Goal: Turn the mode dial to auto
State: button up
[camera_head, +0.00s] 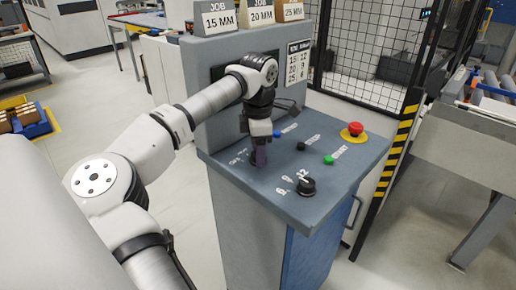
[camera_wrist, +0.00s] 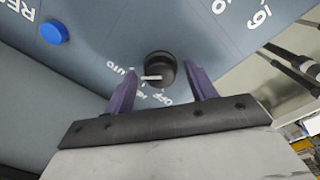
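The mode dial (camera_wrist: 160,68) is a round black knob with a white pointer line on the grey-blue panel. In the wrist view its pointer faces left, near the AUTO label (camera_wrist: 124,69) and a partly hidden label below it. The OFF label (camera_wrist: 160,97) is lower. My gripper (camera_wrist: 162,76) is open, its two purple fingers on either side of the dial with a visible gap to each. In the head view my gripper (camera_head: 260,155) points down over the console's left front, and it mostly hides the dial.
The console top (camera_head: 325,180) also has a blue button (camera_head: 277,134), a black button (camera_head: 301,146), a green button (camera_head: 328,160), a red emergency stop (camera_head: 355,129) and a second black dial (camera_head: 306,187). Job cards (camera_head: 219,18) stand above. A mesh fence (camera_head: 370,50) is behind.

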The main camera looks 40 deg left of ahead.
notch_tip(320, 180, up, 14)
jog(key=p, duration=0.7)
jog(key=shift+s+d+p, duration=0.15)
jog(key=shift+p, duration=0.15)
jog(key=shift+f, duration=0.1)
